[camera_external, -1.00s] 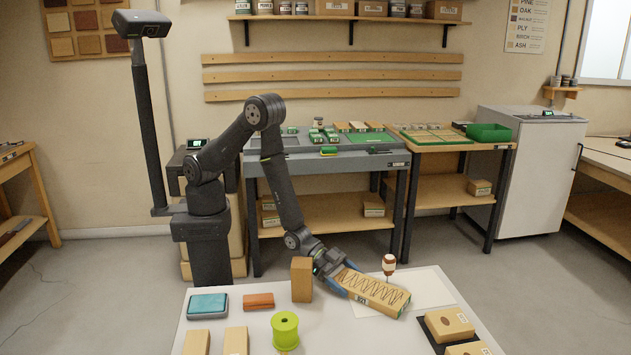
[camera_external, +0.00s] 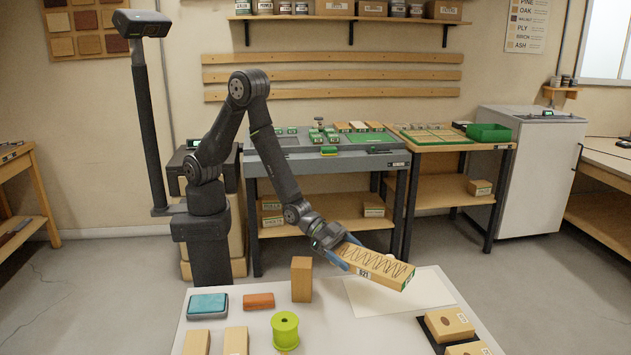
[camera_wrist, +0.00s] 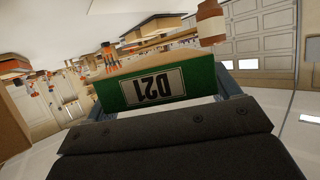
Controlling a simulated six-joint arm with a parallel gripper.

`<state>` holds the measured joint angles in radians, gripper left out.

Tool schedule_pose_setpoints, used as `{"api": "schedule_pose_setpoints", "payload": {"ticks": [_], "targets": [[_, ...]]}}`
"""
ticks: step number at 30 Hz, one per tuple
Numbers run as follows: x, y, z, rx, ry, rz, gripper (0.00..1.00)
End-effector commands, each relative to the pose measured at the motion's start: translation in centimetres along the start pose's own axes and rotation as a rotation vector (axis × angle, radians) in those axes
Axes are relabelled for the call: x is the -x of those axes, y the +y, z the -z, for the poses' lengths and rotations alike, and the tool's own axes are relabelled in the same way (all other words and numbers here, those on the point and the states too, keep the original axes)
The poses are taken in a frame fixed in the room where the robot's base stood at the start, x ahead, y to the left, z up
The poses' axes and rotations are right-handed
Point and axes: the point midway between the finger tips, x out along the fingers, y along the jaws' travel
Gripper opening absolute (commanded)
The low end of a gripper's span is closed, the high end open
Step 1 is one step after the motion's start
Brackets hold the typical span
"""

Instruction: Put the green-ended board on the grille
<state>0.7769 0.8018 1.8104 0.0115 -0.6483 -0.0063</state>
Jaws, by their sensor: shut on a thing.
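The green-ended board (camera_external: 374,264) is light wood with a dark zigzag line on its top face. My gripper (camera_external: 346,256) is shut on its left end and holds it above the white table, slightly tilted, with its far end lower. In the wrist view the board's green end (camera_wrist: 150,86) faces the camera with a D21 label, upside down, between the blue fingers. I cannot tell for sure which surface is the grille.
On the white table (camera_external: 330,325) are an upright wood block (camera_external: 301,279), a green spool (camera_external: 285,331), a teal box (camera_external: 207,305) and an orange block (camera_external: 258,301). Wood blocks sit on a black base (camera_external: 430,333) at right. A grey bench (camera_external: 290,160) with green-ended pieces stands behind.

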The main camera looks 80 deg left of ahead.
Motion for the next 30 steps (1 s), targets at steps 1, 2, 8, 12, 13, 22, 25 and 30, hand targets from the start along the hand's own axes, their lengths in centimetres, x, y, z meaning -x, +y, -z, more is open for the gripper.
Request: {"api": "schedule_pose_setpoints", "payload": {"ticks": [1, 2, 8, 12, 13, 22, 25, 30], "targets": [[0.1, 0.0, 0.5, 0.0, 0.003, 0.0, 0.45], [0.2, 0.0, 0.6, 0.0, 0.003, 0.0, 0.45], [0.4, -0.3, 0.9, 0.001, 0.003, 0.003, 0.45], [0.7, -2.2, 1.1, 0.009, 0.007, 0.022, 0.45], [0.9, -3.0, 1.2, 0.011, 0.008, 0.028, 0.45], [4.2, -13.6, 1.8, 0.052, 0.02, 0.128, 0.45], [6.1, -17.6, 1.7, 0.067, 0.022, 0.166, 0.45], [9.7, -23.8, 1.3, 0.093, 0.024, 0.233, 0.45]]}}
